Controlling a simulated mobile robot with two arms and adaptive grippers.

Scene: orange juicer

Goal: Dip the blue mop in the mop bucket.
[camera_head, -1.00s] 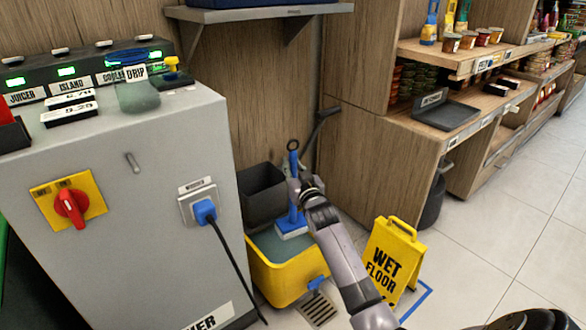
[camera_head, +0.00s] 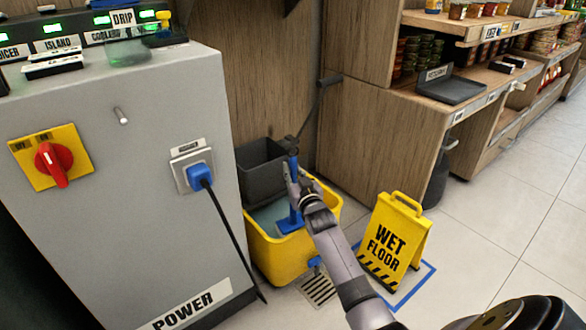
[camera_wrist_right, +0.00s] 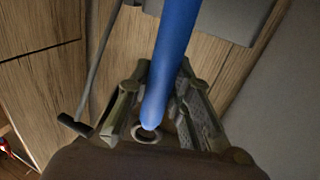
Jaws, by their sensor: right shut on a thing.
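The blue mop (camera_head: 295,217) is held upright by my right gripper (camera_head: 291,168), which is shut on its handle. In the right wrist view, the blue handle (camera_wrist_right: 172,65) lies between the fingers. The mop's lower end is inside the yellow mop bucket (camera_head: 283,258), at the greyish water (camera_head: 268,215). The pale pad under the blue head is not visible now; how deep it sits is hard to tell. My left gripper is out of view.
A grey power cabinet (camera_head: 130,230) with a plug and cable stands left of the bucket. A dark grey bin part (camera_head: 262,175) rises behind the bucket. A yellow wet floor sign (camera_head: 392,240) stands to the right. Wooden shelving (camera_head: 375,150) is behind. Tiled floor is free at right.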

